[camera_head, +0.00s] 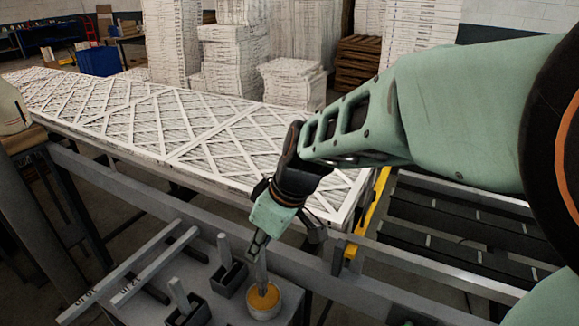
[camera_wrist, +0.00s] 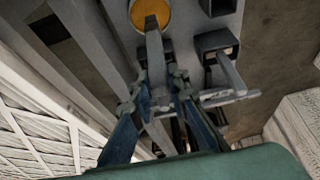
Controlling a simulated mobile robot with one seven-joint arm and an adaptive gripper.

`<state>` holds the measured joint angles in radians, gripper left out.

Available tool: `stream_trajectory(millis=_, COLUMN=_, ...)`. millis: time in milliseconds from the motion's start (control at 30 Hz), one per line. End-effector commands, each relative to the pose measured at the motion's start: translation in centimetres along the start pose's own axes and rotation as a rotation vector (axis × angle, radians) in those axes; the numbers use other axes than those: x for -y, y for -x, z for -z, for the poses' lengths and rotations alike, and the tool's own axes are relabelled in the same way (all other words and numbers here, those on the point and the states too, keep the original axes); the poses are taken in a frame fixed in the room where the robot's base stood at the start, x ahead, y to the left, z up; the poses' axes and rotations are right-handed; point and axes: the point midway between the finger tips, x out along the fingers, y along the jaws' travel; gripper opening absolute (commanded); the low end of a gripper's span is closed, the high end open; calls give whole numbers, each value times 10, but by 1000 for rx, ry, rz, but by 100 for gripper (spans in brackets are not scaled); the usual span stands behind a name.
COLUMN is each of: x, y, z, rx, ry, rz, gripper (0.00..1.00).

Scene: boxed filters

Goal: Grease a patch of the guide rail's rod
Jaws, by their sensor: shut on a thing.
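My gripper (camera_head: 259,243) points down over a grey bench and is shut on a flat grey applicator (camera_head: 262,272). The applicator's lower end is in or just over a round pot of yellow-orange grease (camera_head: 264,299). In the wrist view my gripper (camera_wrist: 155,103) grips the applicator (camera_wrist: 154,60), whose dark tip overlaps the grease pot (camera_wrist: 150,14); I cannot tell how deep it is. Two pale bars lie side by side on dark supports left of the pot: the outer bar (camera_head: 120,272) and the inner bar (camera_head: 155,267). I cannot tell for sure which is the guide rail's rod.
Two dark square holders, one (camera_head: 229,279) beside the pot and one (camera_head: 187,312) nearer me, each hold an upright grey piece. A long grey beam (camera_head: 150,200) runs behind the bench.

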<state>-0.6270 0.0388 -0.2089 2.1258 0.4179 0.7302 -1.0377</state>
Motion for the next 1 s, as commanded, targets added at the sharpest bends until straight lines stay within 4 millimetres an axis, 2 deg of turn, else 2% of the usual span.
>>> stream_trajectory(millis=1000, x=0, y=-9, z=-4, rx=0, ry=0, rz=0, gripper=0)
